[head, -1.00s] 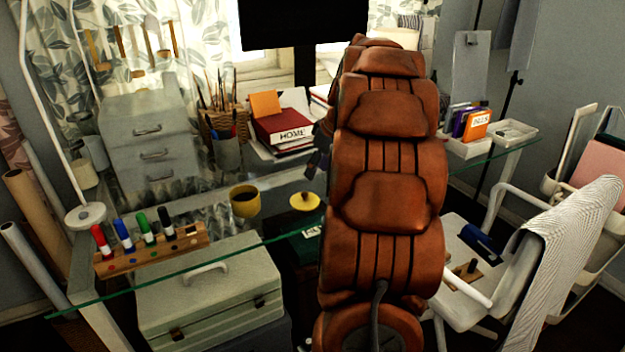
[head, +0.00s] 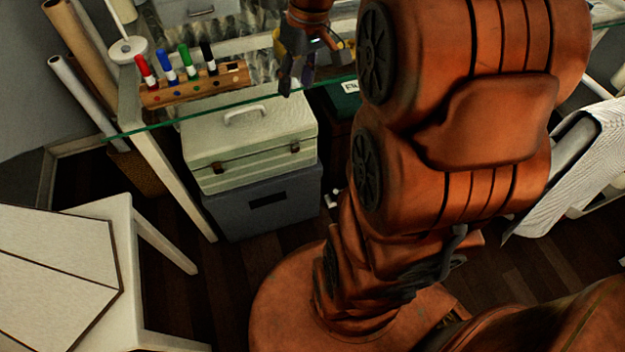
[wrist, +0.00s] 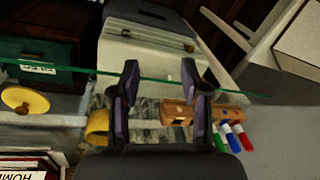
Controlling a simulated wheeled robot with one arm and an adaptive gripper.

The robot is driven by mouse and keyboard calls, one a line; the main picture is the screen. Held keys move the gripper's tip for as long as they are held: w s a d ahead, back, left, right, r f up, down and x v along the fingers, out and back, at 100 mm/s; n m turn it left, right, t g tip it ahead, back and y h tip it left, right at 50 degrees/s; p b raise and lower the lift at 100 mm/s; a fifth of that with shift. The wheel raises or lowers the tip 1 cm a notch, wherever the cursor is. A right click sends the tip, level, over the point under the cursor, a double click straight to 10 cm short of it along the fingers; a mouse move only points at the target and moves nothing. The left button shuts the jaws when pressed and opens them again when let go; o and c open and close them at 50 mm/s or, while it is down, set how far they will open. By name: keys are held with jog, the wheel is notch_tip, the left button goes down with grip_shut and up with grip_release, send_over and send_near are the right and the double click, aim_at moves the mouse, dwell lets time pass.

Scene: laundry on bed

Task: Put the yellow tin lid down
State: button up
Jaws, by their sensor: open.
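The yellow tin lid (wrist: 33,100) lies flat with its knob up on the glass desktop, at the left of the wrist view. In the head view now it is hidden behind my arm. The yellow tin (wrist: 97,127) stands apart from it, beside my left finger in the wrist view. It is partly hidden behind my gripper in the head view (head: 281,42). My gripper (wrist: 161,68) is open and empty, near the front edge of the desk. It also shows in the head view (head: 297,84), and the lid is not between its fingers.
A wooden marker holder (head: 195,86) with several markers stands left of my gripper on the glass desk (head: 135,124). Below are a pale green case (head: 250,142) on a grey box (head: 268,199) and a dark green box (head: 342,95). A white stool (head: 115,225) stands at lower left.

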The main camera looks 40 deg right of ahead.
jog(key=s+a+f+g+h, duration=0.1)
jog(key=s+a+f, duration=0.2)
jog(key=s+a, duration=0.3)
jog(key=s+a+f+g, duration=0.2)
jog(key=s+a, duration=0.4)
jog(key=s, duration=0.8)
jog(key=shift+s+a+f+g+h, duration=0.3)
jog(key=shift+f+h, duration=0.1)
jog(key=shift+f, duration=0.45)
